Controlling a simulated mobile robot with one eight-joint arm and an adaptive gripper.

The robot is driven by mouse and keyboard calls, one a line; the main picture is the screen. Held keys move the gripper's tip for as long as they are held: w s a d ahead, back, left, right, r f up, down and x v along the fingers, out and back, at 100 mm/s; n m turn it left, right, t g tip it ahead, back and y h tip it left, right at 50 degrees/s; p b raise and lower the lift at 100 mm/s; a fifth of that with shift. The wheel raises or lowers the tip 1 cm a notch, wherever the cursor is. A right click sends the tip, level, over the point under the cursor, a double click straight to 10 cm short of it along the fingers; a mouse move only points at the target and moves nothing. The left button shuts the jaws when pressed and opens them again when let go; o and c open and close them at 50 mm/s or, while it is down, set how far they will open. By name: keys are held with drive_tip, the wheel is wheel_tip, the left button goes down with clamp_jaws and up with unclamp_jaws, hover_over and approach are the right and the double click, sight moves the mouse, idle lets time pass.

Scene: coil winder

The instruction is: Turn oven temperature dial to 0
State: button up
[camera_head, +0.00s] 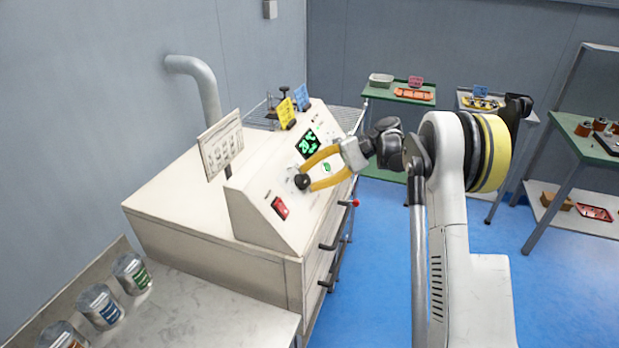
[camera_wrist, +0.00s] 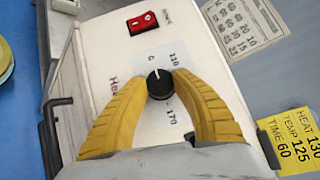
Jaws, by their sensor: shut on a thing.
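The oven's temperature dial (camera_wrist: 159,86) is a small black round knob on a white scale plate, with 0, 110 and 170 legible around it. A short pale mark on the knob's upper edge faces roughly towards the 0. The dial also shows in the head view (camera_head: 301,182), low on the oven's sloped panel (camera_head: 262,190). My gripper (camera_wrist: 158,79) has its two yellow fingers closed on the knob, one on each side. In the head view my gripper (camera_head: 305,178) reaches the panel from the right. The fingers hide parts of the panel around the dial.
A red switch (camera_head: 280,208) sits below the dial, and a green display (camera_head: 308,143) above it. Yellow (camera_head: 286,112) and blue (camera_head: 301,96) cards and a calendar-like sheet (camera_head: 221,144) stand on the oven. Cans (camera_head: 100,306) stand at lower left.

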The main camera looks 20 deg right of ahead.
sight(309, 180)
drive_tip(key=o, duration=1.2)
drive_tip(key=shift+a+f, duration=0.1)
drive_tip(key=shift+a, duration=0.05)
wheel_tip(309, 180, up, 10)
drive_tip(key=shift+r, duration=0.1)
